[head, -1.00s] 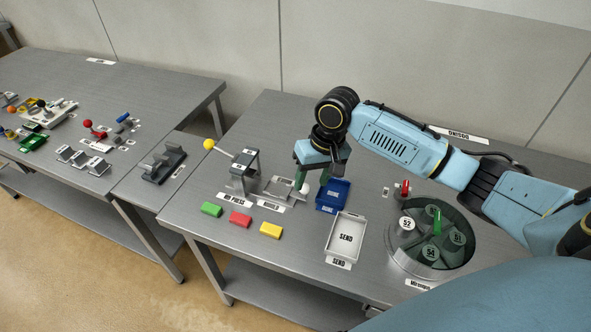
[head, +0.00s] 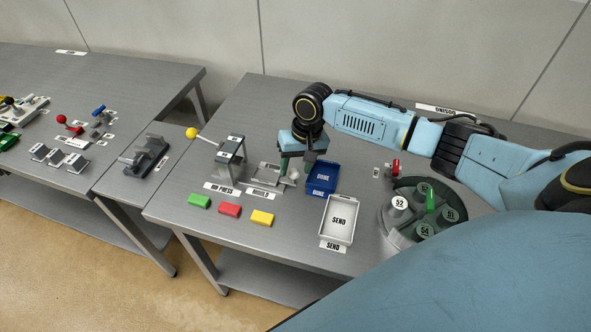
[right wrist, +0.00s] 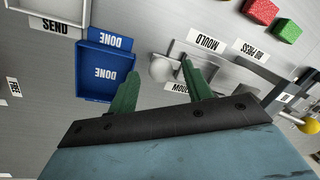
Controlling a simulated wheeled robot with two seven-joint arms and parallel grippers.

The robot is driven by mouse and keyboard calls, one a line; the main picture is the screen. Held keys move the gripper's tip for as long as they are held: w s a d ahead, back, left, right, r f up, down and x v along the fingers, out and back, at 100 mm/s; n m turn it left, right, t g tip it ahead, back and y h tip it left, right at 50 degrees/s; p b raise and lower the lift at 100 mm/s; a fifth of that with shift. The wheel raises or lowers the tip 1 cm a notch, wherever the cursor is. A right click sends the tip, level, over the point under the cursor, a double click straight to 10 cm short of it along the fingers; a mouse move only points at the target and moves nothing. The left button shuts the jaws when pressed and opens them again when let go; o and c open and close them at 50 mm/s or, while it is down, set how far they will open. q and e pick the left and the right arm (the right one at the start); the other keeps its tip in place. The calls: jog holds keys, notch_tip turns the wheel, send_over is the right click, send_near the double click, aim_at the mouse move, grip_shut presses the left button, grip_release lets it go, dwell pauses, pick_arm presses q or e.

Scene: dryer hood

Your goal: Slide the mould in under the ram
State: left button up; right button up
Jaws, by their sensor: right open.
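The grey mould (head: 268,174) lies on the table just right of the press, with a pale round knob (head: 294,174) at its right end. The press (head: 230,152) is a grey frame with a yellow-balled lever (head: 192,132); the ram inside is not clear. My right gripper (head: 297,168) is open at the knob. In the right wrist view, the green fingers of the right gripper (right wrist: 164,84) are spread, with the knob (right wrist: 163,68) just beyond and between their tips. The mould (right wrist: 208,66) runs from the knob towards the press. My left gripper is not in view.
A blue DONE tray (head: 321,178) stands close right of my right gripper. A white SEND tray (head: 339,218) and a round turntable (head: 425,208) are further right. Green, red (head: 229,210) and yellow blocks lie in front of the press and mould.

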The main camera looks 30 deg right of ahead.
jog(key=shift+a+f, duration=0.15)
jog(key=shift+f, duration=0.5)
grip_shut()
